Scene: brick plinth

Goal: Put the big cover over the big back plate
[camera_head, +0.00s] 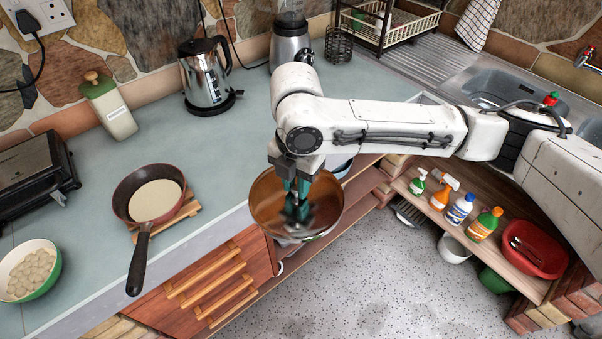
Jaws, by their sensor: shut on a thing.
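A wide, round, copper-coloured piece (262,200), which I take for the big cover, is held out past the front edge of the counter. My gripper (298,207) points down at its middle, with teal fingers shut on it. The grasped part is hidden by the fingers and a dark blur, perhaps a reflection. I see no cooking plates, so the big back plate is not in this view.
A frying pan (155,201) with a pale disc stands on a wooden trivet on the counter (95,190). A green bowl (28,271), black appliance (36,180), jar (108,104) and kettle (206,75) stand around. Bottles (459,209) and a red bowl (538,249) fill the low shelf.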

